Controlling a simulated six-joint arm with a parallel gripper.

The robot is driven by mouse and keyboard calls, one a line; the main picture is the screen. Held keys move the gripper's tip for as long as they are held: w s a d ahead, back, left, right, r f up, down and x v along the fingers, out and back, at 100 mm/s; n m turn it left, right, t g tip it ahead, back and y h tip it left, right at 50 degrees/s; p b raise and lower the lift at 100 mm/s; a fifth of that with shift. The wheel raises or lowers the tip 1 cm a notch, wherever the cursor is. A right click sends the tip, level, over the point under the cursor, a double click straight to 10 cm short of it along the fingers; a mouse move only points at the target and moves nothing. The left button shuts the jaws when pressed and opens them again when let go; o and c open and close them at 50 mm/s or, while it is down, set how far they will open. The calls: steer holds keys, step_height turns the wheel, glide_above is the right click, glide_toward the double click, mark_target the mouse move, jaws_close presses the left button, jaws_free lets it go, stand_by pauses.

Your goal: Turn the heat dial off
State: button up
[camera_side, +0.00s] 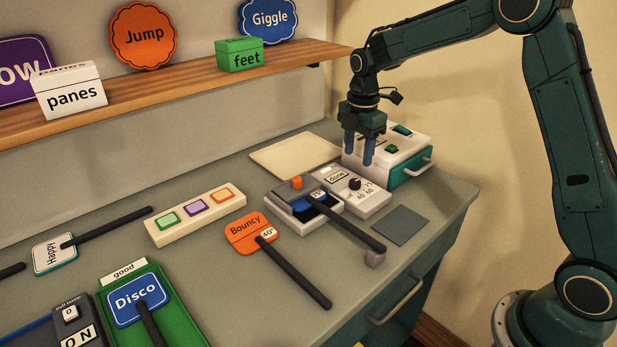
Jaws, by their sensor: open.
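The heat dial (355,184) is a small black knob on a pale control box (372,203). Numbers such as 40, 60 and 75 are printed around its lower right side. Its exact pointer direction is too small to tell. A small label reading "done" is on the same box, above left of the knob. My gripper (359,158) points down with its two bluish fingers apart and nothing between them. It appears above and behind the dial, in front of a white and teal box, and is apart from the knob.
A white and teal box with a handle (408,163) stands behind the dial. Left of the dial is a press-like device (290,204) with an orange knob and a long dark handle. A grey square (400,226) lies at right. A "Bouncy" paddle (245,232) lies in front.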

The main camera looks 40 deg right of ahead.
mark_target(355, 181)
steer(key=shift+f, duration=3.95)
steer(key=c, duration=1)
